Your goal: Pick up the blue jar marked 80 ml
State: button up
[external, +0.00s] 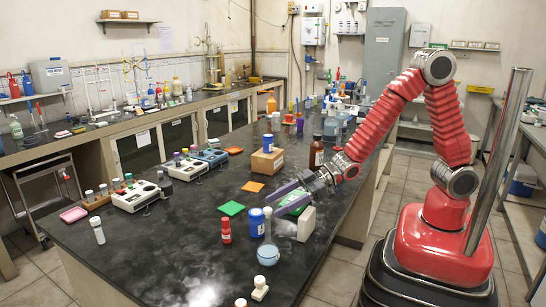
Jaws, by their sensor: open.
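A blue jar (257,223) with a light label stands upright on the near part of the dark bench. A second blue jar (267,144) stands on a brown box farther back. Their markings are too small to read, so I cannot tell which is marked 80 ml. My gripper (278,204) is open just above and to the right of the nearer blue jar, its long fingers pointing left. I see no jar held, and I cannot tell if a fingertip touches anything.
A round flask (268,253) stands close beside the nearer jar, and a white block (306,222) is under my gripper. A brown bottle (316,154) stands behind my gripper. The bench's front left is mostly clear.

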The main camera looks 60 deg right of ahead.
aim_at(256, 215)
jog(key=shift+x, duration=1.6)
jog(key=shift+x, duration=2.6)
jog(key=shift+w+d, duration=0.1)
jog(key=shift+d, duration=0.1)
jog(key=shift+c, duration=0.7)
jog(key=c, duration=1)
